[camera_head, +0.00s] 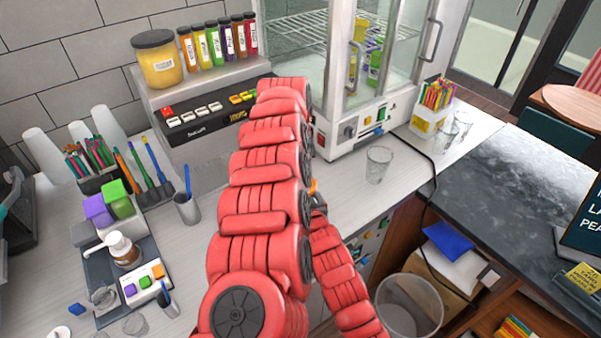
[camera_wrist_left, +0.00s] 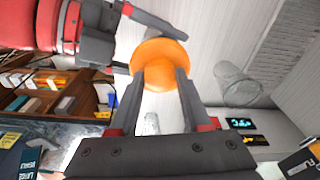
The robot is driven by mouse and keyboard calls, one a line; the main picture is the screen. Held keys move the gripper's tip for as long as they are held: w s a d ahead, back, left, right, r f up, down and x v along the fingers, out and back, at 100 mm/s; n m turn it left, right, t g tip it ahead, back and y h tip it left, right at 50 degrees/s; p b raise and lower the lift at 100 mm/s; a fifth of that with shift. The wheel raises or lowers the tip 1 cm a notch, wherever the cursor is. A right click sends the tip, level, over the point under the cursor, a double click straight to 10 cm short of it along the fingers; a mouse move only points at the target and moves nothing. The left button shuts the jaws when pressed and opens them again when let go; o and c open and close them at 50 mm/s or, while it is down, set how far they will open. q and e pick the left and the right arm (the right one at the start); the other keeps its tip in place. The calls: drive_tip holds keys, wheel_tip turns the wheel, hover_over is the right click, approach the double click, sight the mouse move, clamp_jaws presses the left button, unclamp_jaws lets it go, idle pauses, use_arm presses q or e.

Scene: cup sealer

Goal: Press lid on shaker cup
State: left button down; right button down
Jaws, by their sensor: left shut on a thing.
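An orange round lid (camera_wrist_left: 160,62) lies between the fingertips of my left gripper (camera_wrist_left: 166,78) in the left wrist view, and the gripper is shut on it. In the head view only a small orange patch (camera_head: 313,186) shows beside my red arms; the left arm hides my left gripper. My right gripper (camera_wrist_left: 150,46) comes in from the upper left of the wrist view, its dark fingers on either side of the lid's edge. I cannot tell whether it grips anything. The shaker cup is not clearly visible; the area behind the lid is hidden.
An empty clear glass (camera_head: 378,165) stands on the light counter, right of my arms, and also shows in the wrist view (camera_wrist_left: 238,86). A glass-doored machine (camera_head: 375,125) stands behind it. Bottles and pen cups crowd the left. A clear bin (camera_head: 410,305) stands below the counter.

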use_arm(q)
drive_tip(key=shift+f, duration=0.1)
drive_tip(key=shift+c, duration=1.4)
unclamp_jaws()
use_arm(e)
unclamp_jaws()
use_arm(q)
wheel_tip(320, 180, up, 12)
drive_tip(key=s+a, duration=0.1)
drive_tip(key=shift+f, duration=0.15)
